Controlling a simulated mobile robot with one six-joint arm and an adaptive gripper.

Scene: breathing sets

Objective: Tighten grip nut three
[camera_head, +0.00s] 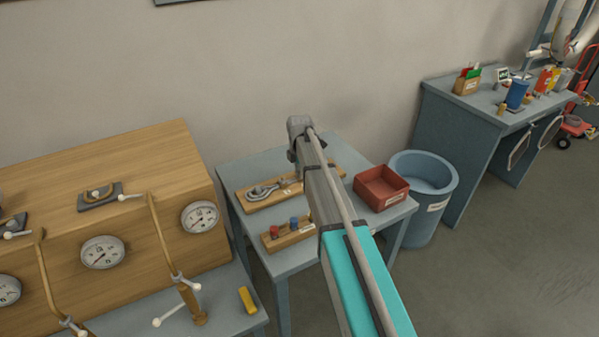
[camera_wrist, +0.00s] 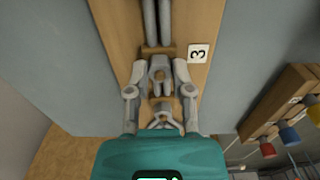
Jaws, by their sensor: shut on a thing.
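Grip nut three (camera_wrist: 160,74) is a grey metal piece with a round hole, on a wooden board (camera_wrist: 118,28) next to a white label "3" (camera_wrist: 198,54) in the wrist view. My gripper (camera_wrist: 160,70) has one grey finger on each side of the nut and is shut on it. Two grey parallel rods (camera_wrist: 157,20) run along the board beyond the nut. A wooden board with a looped metal fitting (camera_head: 264,191) shows left of the arm.
A second board with red and blue knobs (camera_head: 287,231) lies nearer on the table; coloured knobs (camera_wrist: 290,135) also show at right in the wrist view. A red bin (camera_head: 382,188) sits right of my arm, with a blue barrel (camera_head: 421,212) beyond. A wooden gauge cabinet (camera_head: 130,165) stands left.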

